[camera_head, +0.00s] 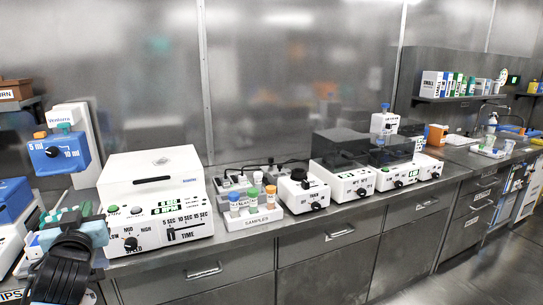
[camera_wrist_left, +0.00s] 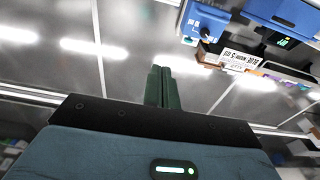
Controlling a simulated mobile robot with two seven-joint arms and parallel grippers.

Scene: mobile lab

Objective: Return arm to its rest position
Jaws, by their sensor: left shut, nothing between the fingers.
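My left gripper (camera_head: 85,211) is at the lower left of the head view, in front of the counter's left end, with my black and teal wrist below it. In the left wrist view its two dark green fingers (camera_wrist_left: 162,88) are pressed together with nothing between them. That view looks past the fingers towards ceiling lights and an upper shelf, so the gripper is tilted upward. No object is in the gripper. My right arm and gripper do not show in either view.
A white mixer-like machine (camera_head: 155,180) stands just right of my left gripper, with a blue dispenser (camera_head: 57,155) behind. A sample rack (camera_head: 252,218) with several capped vials and white instruments (camera_head: 343,181) line the counter. The floor (camera_head: 455,270) at right is clear.

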